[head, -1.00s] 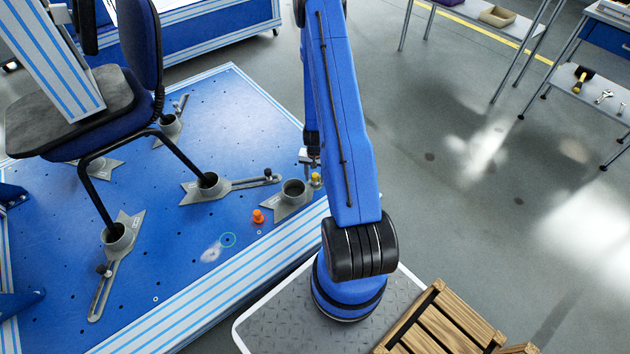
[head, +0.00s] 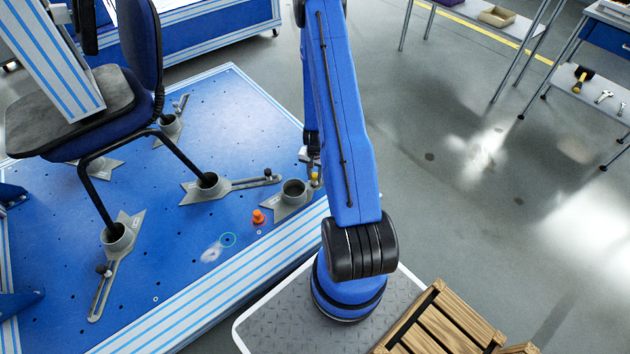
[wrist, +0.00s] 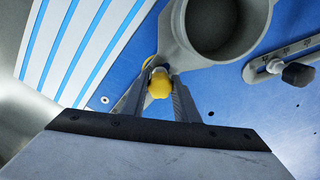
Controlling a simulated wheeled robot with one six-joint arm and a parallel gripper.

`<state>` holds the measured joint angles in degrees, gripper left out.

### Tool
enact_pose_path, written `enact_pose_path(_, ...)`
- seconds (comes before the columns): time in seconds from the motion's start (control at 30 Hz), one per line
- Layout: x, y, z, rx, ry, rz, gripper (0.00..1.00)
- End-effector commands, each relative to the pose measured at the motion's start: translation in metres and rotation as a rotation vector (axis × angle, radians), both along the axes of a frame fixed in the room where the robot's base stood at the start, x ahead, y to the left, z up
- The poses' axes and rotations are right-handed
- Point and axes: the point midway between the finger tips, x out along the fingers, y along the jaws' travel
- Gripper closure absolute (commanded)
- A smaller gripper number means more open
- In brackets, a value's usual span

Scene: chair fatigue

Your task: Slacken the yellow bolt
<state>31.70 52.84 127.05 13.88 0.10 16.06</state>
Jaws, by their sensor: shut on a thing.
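The yellow bolt (wrist: 160,84) is between the two fingertips of my gripper (wrist: 157,86) in the wrist view, and the gripper is shut on it. The bolt's round yellow head shows between the fingers; its lower part is hidden. It sits beside a grey clamp foot with a round empty cup (wrist: 222,25) on the blue plate. In the head view the yellow bolt (head: 315,177) is a small spot right of the same grey cup (head: 294,192). My gripper is mostly hidden behind my blue arm there.
An orange peg (head: 258,216) stands on the blue plate (head: 240,130) near the cup. A chair (head: 130,110) stands with its legs in grey cups at the left. Another foot's slotted arm with a dark knob (wrist: 299,74) shows at the right of the wrist view.

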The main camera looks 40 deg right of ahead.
Motion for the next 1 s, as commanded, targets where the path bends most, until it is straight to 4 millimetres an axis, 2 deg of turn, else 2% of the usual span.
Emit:
enact_pose_path(0.13, 0.0, 0.0, 0.0, 0.0, 0.0, 0.135, 0.96)
enact_pose_path(0.47, 0.0, 0.0, 0.0, 0.0, 0.0, 0.178, 0.96)
enact_pose_path(0.73, 0.0, 0.0, 0.0, 0.0, 0.0, 0.481, 0.96)
enact_pose_path(1.0, 0.0, 0.0, 0.0, 0.0, 0.0, 0.498, 0.96)
